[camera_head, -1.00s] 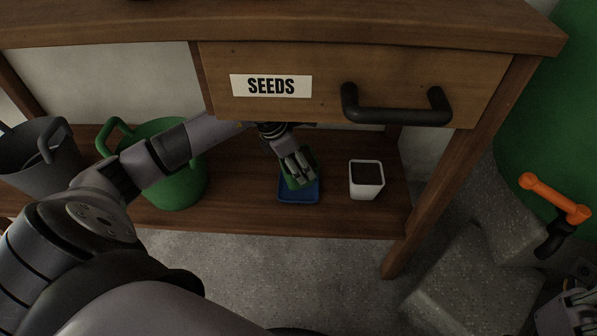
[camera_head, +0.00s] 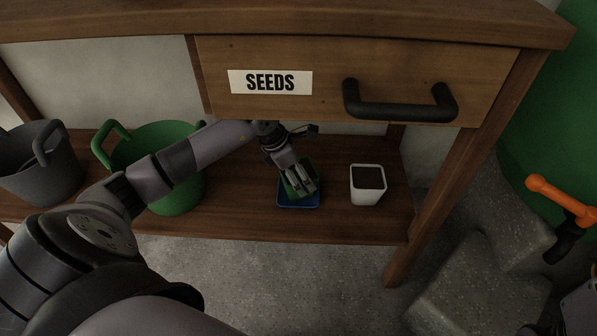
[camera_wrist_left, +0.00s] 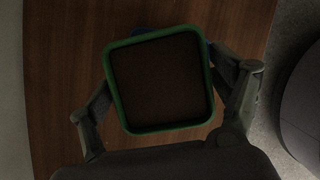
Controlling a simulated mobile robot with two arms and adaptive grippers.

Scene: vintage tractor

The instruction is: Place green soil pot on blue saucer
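The green soil pot (camera_wrist_left: 160,82), square with dark soil, is upright between the fingers of my left gripper (camera_wrist_left: 162,85) in the left wrist view. The fingers appear to press on two opposite sides. In the head view my left gripper (camera_head: 300,184) covers most of the pot (camera_head: 314,172). The blue saucer (camera_head: 299,205) is under the pot on the lower shelf; whether the pot's base touches it is hidden. A little blue (camera_wrist_left: 140,31) shows beyond the pot in the wrist view. Part of my right arm is at the lower right edge; its fingers cannot be made out.
A white pot (camera_head: 367,193) with soil stands right of the saucer on the shelf (camera_head: 240,213). A green bucket (camera_head: 178,198) and grey bucket (camera_head: 45,178) stand left. The SEEDS drawer (camera_head: 330,62) with its black handle (camera_head: 400,112) overhangs. An orange handle (camera_head: 560,199) is at right.

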